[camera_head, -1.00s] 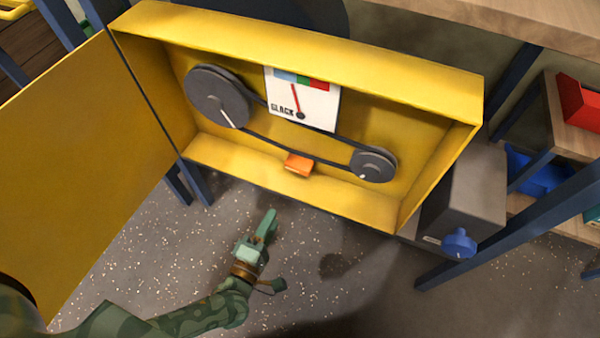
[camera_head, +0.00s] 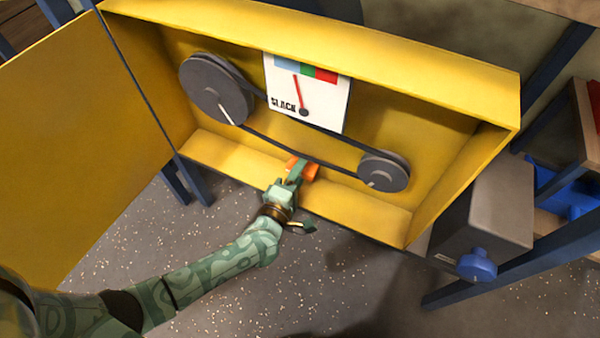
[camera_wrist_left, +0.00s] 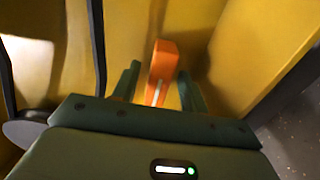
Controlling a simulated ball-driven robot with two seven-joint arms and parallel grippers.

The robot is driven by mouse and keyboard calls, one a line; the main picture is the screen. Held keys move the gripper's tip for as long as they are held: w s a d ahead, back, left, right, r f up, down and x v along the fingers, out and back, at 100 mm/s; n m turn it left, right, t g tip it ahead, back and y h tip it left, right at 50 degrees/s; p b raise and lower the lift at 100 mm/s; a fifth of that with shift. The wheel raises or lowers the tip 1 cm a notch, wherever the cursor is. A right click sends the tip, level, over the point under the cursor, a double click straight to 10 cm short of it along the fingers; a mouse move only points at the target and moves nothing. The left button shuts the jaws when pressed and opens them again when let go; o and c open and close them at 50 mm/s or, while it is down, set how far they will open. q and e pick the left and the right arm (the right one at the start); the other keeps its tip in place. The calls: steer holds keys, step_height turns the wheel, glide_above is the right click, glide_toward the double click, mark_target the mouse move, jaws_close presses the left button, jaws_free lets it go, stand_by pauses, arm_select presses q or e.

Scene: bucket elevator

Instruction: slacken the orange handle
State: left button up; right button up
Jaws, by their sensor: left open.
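The orange handle (camera_head: 308,170) is a small block at the lower middle of the yellow box, below the belt. It also shows in the left wrist view (camera_wrist_left: 161,72), upright with a pale mark on it. My left gripper (camera_head: 296,172) is at the handle and partly hides it. In the left wrist view its two fingers (camera_wrist_left: 157,85) stand open, one on each side of the handle, with gaps visible. A slack gauge (camera_head: 308,95) hangs on the back wall, its red needle at the border of the blue and green zones. My right gripper is not in view.
The belt (camera_head: 300,143) runs between a large pulley (camera_head: 216,90) and a small pulley (camera_head: 384,171). The box's yellow door (camera_head: 85,150) stands open at left. A grey unit with a blue knob (camera_head: 477,265) is at right. The box's yellow rim surrounds the handle area.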

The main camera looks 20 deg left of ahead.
arm_select(q)
jaws_close()
